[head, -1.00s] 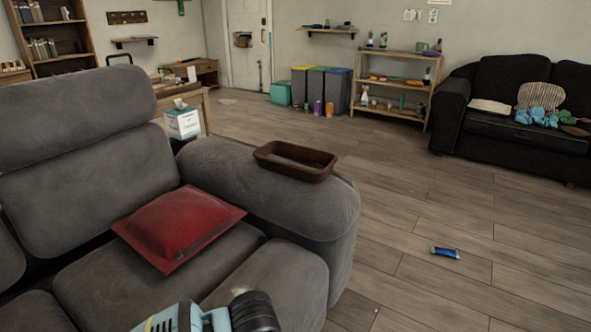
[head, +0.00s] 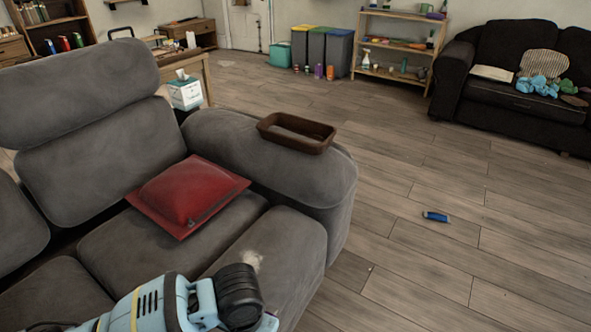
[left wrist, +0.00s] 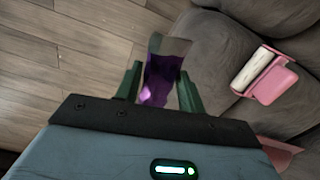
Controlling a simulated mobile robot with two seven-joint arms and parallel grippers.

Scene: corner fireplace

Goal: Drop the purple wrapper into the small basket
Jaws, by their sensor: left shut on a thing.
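The purple wrapper (left wrist: 158,82) is between the green fingers of my left gripper (left wrist: 159,88) in the left wrist view. The gripper is shut on it, and its upper end looks greyish and partly see-through. The small basket is likely the brown, open rectangular one (head: 265,130) on the grey sofa's arm in the head view. It looks empty. My left arm comes in at the bottom of the head view, but its fingers and the wrapper are not seen there. My right gripper is in neither view.
A red cushion (head: 190,192) lies on the grey sofa (head: 75,195). A pink-and-white roller-like thing (left wrist: 272,80) lies on grey upholstery in the left wrist view. A blue can-like object (head: 435,216) lies on the open wooden floor. A tissue box (head: 185,95) stands behind the sofa.

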